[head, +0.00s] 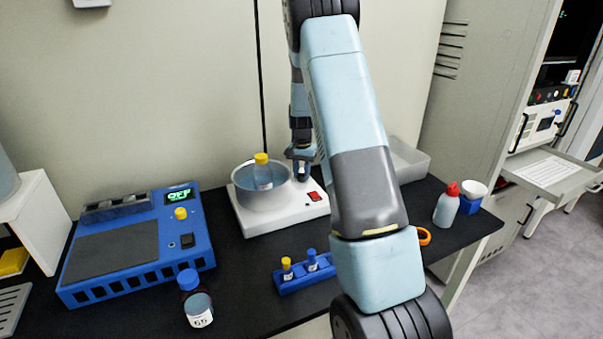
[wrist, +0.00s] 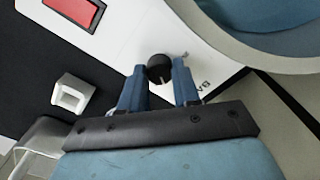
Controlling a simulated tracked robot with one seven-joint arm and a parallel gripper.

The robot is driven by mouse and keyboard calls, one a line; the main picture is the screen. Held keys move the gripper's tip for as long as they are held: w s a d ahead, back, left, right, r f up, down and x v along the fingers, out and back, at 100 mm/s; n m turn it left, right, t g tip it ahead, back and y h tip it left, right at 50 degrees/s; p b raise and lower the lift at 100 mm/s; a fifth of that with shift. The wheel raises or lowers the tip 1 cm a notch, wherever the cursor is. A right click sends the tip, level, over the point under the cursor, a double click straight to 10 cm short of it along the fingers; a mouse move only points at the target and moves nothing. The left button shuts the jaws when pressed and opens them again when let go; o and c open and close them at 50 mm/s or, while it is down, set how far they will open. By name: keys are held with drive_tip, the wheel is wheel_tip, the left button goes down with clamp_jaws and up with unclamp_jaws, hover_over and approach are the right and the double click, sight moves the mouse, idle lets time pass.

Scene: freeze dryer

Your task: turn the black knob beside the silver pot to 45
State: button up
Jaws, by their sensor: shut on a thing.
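The black knob (wrist: 159,68) sits on the white heating base (head: 250,222), beside the silver pot (head: 262,199). In the wrist view a pale mark on the knob points toward my gripper's body. The pot's rim (wrist: 262,52) is at the upper right there. My gripper (wrist: 160,78) has its two blue fingers on either side of the knob, shut on it. In the head view my gripper (head: 301,165) is at the base, right of the pot, and the knob cannot be told apart from it. Printed scale marks near the knob are partly hidden by a finger.
A bottle with a yellow cap (head: 261,158) stands in the pot. A red switch (head: 315,196) is on the base. A blue device (head: 135,248) reading OFF, a brown bottle (head: 195,300) and a blue vial rack (head: 305,275) share the black bench. A wash bottle (head: 446,208) stands right.

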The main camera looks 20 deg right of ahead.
sight(301, 175)
drive_tip(key=m, duration=0.5)
drive_tip(key=shift+a+m, duration=0.1)
drive_tip(key=shift+m, duration=0.3)
idle(0.4)
drive_tip(key=o, duration=1.1)
drive_tip(key=shift+c, duration=0.2)
drive_tip(key=shift+r, duration=0.1)
wheel_tip(301, 175, up, 13)
drive_tip(key=shift+r, duration=0.2)
